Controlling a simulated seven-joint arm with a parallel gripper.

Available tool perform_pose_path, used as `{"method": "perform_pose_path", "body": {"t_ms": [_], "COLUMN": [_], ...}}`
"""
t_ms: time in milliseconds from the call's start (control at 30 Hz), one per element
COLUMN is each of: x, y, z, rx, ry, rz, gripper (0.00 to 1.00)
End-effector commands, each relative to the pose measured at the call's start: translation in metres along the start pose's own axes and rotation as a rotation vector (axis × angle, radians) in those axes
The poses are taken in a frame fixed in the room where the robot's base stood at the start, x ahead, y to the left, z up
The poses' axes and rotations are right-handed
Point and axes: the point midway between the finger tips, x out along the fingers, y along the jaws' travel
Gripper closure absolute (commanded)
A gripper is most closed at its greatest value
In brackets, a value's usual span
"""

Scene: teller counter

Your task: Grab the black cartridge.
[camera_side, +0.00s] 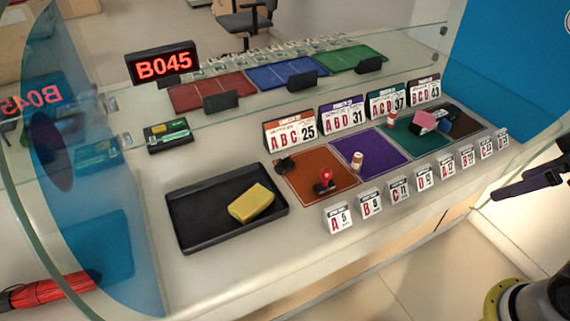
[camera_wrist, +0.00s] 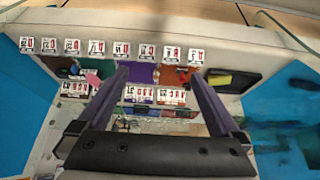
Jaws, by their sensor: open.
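A small black object (camera_side: 286,164), possibly the black cartridge, lies at the back left corner of the orange mat (camera_side: 306,191) in the side view. Another dark piece (camera_side: 416,130) sits beside a pink block (camera_side: 424,119) on the teal mat, so I cannot tell for sure which is the cartridge. My gripper (camera_side: 512,186) is at the right edge of the side view, off the counter's front and apart from everything. In the wrist view my gripper (camera_wrist: 158,72) has its two purple fingers wide apart with nothing held. The cartridge is too small to make out there.
A black tray (camera_side: 186,235) holds a yellow block (camera_side: 251,203). A red-handled stamp (camera_side: 325,179) and a white-and-tan bottle (camera_side: 357,161) stand on the mats. Card rows line the mats' front and back. A glass screen (camera_side: 300,103) rises behind.

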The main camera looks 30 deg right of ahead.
Motion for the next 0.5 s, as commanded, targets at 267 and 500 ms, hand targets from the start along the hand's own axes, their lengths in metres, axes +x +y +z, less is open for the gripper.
{"method": "perform_pose_path", "body": {"t_ms": [267, 500], "x": [-0.009, -0.029], "y": [0.001, -0.003], "z": [-0.02, -0.114], "rx": [0.02, 0.033], "ry": [0.066, 0.18], "rz": [0.002, -0.003], "gripper": [0.0, 0.0]}}
